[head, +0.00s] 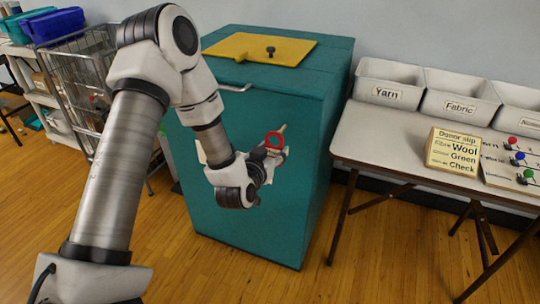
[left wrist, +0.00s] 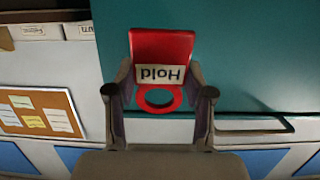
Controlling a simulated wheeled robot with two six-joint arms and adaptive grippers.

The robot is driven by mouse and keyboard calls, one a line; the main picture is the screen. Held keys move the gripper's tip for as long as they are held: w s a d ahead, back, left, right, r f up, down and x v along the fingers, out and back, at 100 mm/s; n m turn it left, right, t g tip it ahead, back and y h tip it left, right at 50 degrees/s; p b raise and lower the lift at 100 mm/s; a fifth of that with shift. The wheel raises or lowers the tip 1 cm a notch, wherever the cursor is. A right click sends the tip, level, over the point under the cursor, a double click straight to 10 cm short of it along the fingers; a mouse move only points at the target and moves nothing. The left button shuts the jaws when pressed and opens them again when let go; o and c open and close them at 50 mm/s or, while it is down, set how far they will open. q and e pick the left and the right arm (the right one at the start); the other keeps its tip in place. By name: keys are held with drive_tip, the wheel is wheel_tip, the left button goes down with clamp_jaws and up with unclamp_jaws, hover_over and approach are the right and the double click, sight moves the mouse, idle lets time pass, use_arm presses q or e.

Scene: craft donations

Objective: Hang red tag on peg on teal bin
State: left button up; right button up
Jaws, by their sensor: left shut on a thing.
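The red tag (left wrist: 160,45) has a pale label reading "Hold", upside down in the left wrist view, and a red ring (left wrist: 160,107) at its end. My left gripper (left wrist: 160,92) is shut on it. In the head view the gripper (head: 272,155) is in front of the teal bin (head: 250,190), with the tag's red ring (head: 274,139) showing at the fingers. A small tan stick (head: 283,128) shows just beyond the ring; it may be the peg. I cannot tell whether the ring touches it or is around it. My right gripper is not in view.
The bin has a yellow panel (head: 235,46) with a black knob on top and a metal handle (head: 236,88) at its upper front edge. A table (head: 375,130) with labelled white bins and a donor slip (head: 453,151) stands right. A wire cart (head: 75,75) stands left.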

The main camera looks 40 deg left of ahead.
use_arm(q)
drive_tip(key=b+x, duration=0.1)
drive_tip(key=x, duration=0.5)
drive_tip(key=shift+w, duration=0.35)
idle(0.6)
drive_tip(key=o, duration=0.9)
